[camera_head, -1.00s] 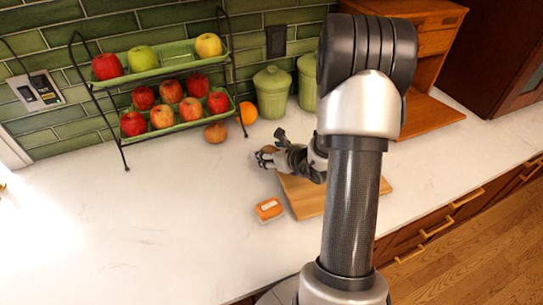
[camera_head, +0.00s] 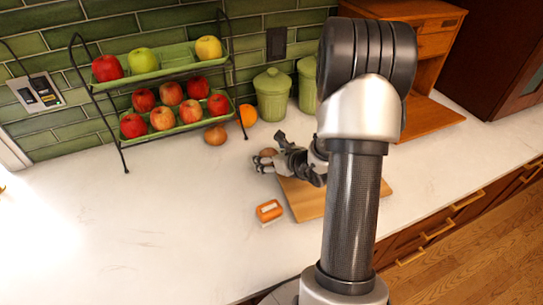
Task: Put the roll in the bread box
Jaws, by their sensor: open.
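A small brown round thing (camera_head: 268,153), likely the roll, sits on the counter just left of the cutting board (camera_head: 305,205) and is partly hidden by my gripper. My gripper (camera_head: 269,150) is open and low over the counter, with its fingers spread around or beside this thing. I cannot tell whether they touch it. The wooden bread box (camera_head: 433,44) stands at the back right against the wall. Its lower front is open, with a flat wooden panel (camera_head: 430,117) lying out on the counter. My arm hides its left part.
A two-tier rack (camera_head: 180,58) of apples stands at the back left. A brown round item (camera_head: 215,134) and an orange (camera_head: 247,114) lie by it. Green canisters (camera_head: 271,95) stand behind my gripper. The left counter is clear.

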